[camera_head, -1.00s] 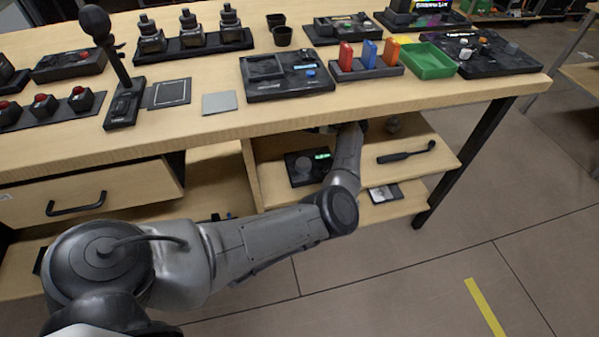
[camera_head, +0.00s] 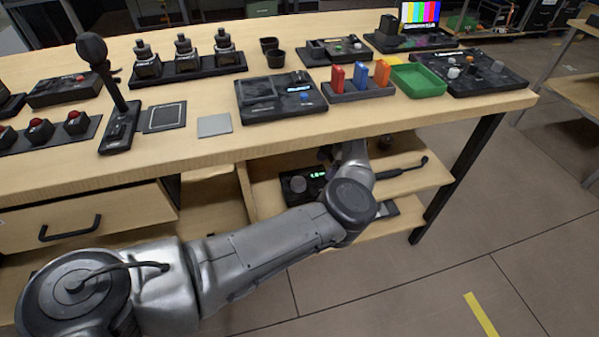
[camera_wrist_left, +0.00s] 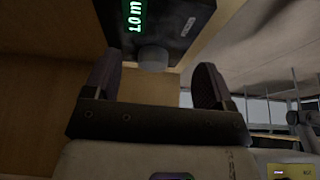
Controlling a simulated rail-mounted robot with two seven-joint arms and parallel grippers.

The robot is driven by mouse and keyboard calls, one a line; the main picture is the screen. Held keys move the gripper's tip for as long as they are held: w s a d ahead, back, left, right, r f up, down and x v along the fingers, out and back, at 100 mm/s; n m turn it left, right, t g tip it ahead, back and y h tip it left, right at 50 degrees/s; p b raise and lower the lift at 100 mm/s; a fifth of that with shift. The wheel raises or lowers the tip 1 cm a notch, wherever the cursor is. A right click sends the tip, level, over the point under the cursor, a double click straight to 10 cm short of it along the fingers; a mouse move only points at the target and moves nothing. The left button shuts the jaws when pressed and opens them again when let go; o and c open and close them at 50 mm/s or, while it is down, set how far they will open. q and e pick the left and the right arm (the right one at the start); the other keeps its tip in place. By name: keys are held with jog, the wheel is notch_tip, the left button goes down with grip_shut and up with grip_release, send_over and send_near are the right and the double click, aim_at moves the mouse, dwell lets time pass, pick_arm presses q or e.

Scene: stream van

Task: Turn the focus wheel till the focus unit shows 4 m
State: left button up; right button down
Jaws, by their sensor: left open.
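The focus unit (camera_head: 291,193) is a dark box on the shelf under the workbench, partly hidden by my left arm. It also shows at the top of the left wrist view (camera_wrist_left: 198,18). Its green display (camera_wrist_left: 134,14) appears to read 1.0 m. The focus wheel is a grey round knob (camera_head: 298,184); in the left wrist view the wheel (camera_wrist_left: 153,59) lies between and beyond my fingertips. My left gripper (camera_wrist_left: 154,76) is open, with a finger to each side of the wheel in that view and gaps showing. In the head view its fingers are mostly hidden. My right gripper is not in view.
The wooden bench top (camera_head: 190,148) is above the shelf, carrying several control panels. A black-handled tool (camera_head: 405,168) lies on the shelf to the right. A drawer with a black handle (camera_head: 70,228) is at the left. The floor in front is open.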

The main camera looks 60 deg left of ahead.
pick_arm(q)
jog(key=p, duration=0.4)
send_over(299, 181)
jog(key=w, duration=0.2)
jog(key=shift+w+d+r, duration=0.15)
jog(key=shift+d+r, duration=0.1)
jog(key=shift+d, duration=0.1)
jog(key=b+x, duration=0.2)
jog(key=x, duration=0.2)
jog(key=shift+f+b, duration=0.1)
jog(key=shift+b, duration=0.2)
jog(key=shift+s+a+f+b, duration=0.15)
jog(key=shift+s+f+b, duration=0.3)
jog(key=shift+f, duration=0.2)
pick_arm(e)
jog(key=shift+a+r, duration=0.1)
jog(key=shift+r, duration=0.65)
pick_arm(q)
jog(key=shift+c, duration=0.2)
